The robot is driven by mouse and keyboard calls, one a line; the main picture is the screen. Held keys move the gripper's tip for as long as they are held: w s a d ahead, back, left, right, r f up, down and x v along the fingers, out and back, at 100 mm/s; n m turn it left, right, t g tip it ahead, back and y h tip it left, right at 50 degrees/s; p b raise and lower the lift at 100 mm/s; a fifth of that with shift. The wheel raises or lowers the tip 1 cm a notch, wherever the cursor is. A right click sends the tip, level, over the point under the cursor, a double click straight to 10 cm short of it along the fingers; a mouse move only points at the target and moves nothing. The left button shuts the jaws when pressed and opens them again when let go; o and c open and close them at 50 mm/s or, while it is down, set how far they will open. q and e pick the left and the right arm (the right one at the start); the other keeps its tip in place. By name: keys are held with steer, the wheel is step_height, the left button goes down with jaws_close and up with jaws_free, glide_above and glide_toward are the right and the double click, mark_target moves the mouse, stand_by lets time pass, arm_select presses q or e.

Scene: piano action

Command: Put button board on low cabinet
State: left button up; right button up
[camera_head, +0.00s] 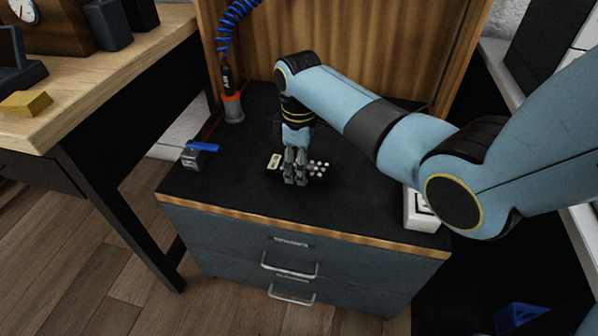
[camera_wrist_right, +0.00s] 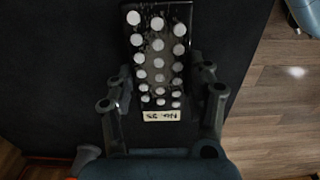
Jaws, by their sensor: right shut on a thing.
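The button board (camera_head: 318,168) is black with rows of white round buttons and a pale label at one end. It is at the middle of the low cabinet's black top (camera_head: 225,185); I cannot tell whether it rests on it or is just above. My right gripper (camera_head: 295,182) points down and is shut on the board, hiding its middle in the head view. In the right wrist view, the board (camera_wrist_right: 158,50) lies between the two fingers (camera_wrist_right: 166,85), its label toward the palm. My left gripper is not in view.
A small dark block with a blue handle (camera_head: 201,147) stands at the cabinet's left. An air nozzle on a blue coiled hose (camera_head: 232,105) stands behind it. A white box (camera_head: 421,212) is at the right front corner. A wooden workbench (camera_head: 110,85) is at left. The cabinet's front strip is clear.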

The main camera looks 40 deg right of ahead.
steer(key=shift+f, duration=0.75)
steer(key=shift+r, duration=0.1)
steer(key=o, duration=1.1)
steer(key=shift+o, duration=1.1)
steer(key=shift+r, duration=0.1)
arm_select(q)
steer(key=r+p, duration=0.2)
steer(key=p, duration=0.1)
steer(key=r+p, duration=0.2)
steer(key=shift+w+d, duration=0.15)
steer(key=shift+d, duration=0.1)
arm_select(e)
step_height(320, 180, up, 12)
